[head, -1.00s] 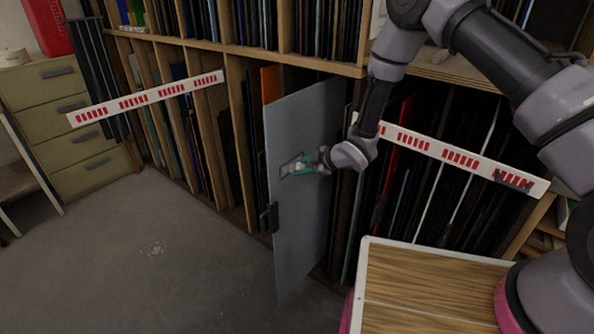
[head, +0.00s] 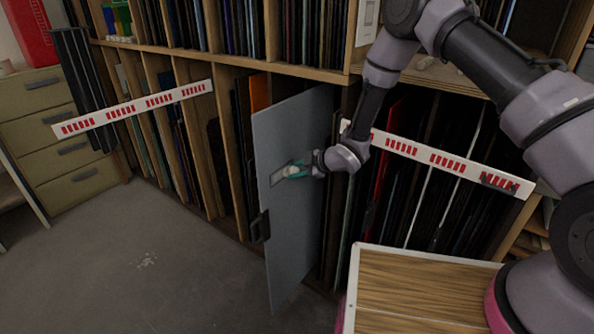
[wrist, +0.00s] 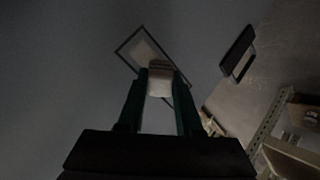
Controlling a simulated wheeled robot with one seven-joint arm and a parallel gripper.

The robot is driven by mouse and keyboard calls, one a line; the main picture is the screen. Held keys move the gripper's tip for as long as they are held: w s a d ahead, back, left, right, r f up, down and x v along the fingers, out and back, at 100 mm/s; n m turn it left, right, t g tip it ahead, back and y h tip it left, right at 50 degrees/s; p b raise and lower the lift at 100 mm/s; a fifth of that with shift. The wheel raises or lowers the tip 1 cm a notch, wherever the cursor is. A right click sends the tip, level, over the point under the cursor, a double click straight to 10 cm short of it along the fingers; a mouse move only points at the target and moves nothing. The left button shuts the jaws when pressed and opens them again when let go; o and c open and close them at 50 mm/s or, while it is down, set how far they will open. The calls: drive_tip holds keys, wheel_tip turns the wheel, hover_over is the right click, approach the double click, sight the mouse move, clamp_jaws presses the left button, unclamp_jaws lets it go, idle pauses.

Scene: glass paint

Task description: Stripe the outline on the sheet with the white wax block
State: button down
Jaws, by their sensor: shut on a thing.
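A large grey sheet (head: 291,235) stands upright, jutting from the rack; it fills much of the wrist view (wrist: 60,70). A dark tilted rectangular outline (head: 277,177) is on its face. In the wrist view the outline (wrist: 126,46) has a paler patch inside. My gripper (head: 297,171) is at the outline's right part in the head view. In the wrist view its fingers (wrist: 160,88) are shut on the white wax block (wrist: 160,80), which overlaps the outline's lower part. I cannot tell whether the block touches the sheet. The block's sides are hidden by the fingers.
A black handle-like piece (head: 260,227) is on the sheet's left edge. Red-and-white striped bars cross the rack at left (head: 130,108) and right (head: 440,158). A wood-topped surface (head: 420,290) is in front at lower right. The floor (head: 140,240) at left is clear.

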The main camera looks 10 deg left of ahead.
drive_tip(key=s+a, duration=0.2)
drive_tip(key=s, duration=0.3)
drive_tip(key=shift+s+a, duration=0.2)
drive_tip(key=shift+s, duration=0.1)
drive_tip(key=shift+d, duration=0.15)
idle(0.3)
drive_tip(key=shift+s+d, duration=0.4)
drive_tip(key=shift+d, duration=0.5)
drive_tip(key=shift+s+d, duration=0.35)
drive_tip(key=shift+d, duration=0.5)
drive_tip(key=shift+s+d, duration=0.4)
drive_tip(key=shift+d, duration=0.5)
drive_tip(key=d, duration=0.1)
drive_tip(key=s+d, duration=0.1)
drive_tip(key=shift+d, duration=0.4)
drive_tip(key=w+a, duration=0.3)
drive_tip(key=a, duration=0.4)
drive_tip(key=shift+a, duration=0.3)
drive_tip(key=shift+w+a, duration=0.2)
drive_tip(key=shift+a, duration=0.15)
